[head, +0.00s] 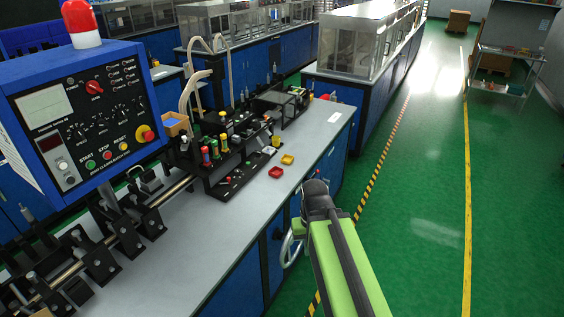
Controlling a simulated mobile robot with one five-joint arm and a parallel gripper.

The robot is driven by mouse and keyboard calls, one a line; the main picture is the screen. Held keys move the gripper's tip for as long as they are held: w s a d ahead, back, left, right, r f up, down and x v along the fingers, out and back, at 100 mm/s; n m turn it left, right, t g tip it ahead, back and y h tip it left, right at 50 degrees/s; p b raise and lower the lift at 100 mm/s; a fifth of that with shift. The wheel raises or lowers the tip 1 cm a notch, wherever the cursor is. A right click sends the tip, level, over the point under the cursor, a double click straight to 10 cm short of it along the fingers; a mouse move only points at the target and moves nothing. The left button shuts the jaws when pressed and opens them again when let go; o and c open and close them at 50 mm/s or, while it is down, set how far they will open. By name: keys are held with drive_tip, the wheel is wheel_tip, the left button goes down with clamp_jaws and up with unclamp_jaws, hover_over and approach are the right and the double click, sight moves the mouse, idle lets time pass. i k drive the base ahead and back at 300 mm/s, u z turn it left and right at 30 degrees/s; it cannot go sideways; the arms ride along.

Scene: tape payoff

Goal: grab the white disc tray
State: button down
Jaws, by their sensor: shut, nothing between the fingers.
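A small whitish piece (268,150) lies on the bench top beside the black rack, left of the yellow tray. It is too small to tell surely whether it is the white disc tray. My gripper (315,186) is the dark end of my green arm, seen from behind. It is shut and empty, near the right edge of the bench, to the right of and nearer than the small trays. Its fingertips are mostly hidden by its own body.
A red tray (276,172) and a yellow tray (287,159) sit on the grey bench top (225,232). A blue control box (75,115) is at left. The green floor (425,210) at right is clear.

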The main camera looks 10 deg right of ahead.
sight(270, 150)
drive_tip(key=u, duration=0.25)
drive_tip(key=i, duration=0.8)
drive_tip(key=u, duration=5.6)
drive_tip(key=i, duration=0.15)
drive_tip(key=z, duration=1.75)
drive_tip(key=k, duration=0.2)
drive_tip(key=u, duration=0.9)
drive_tip(key=k, duration=2.6)
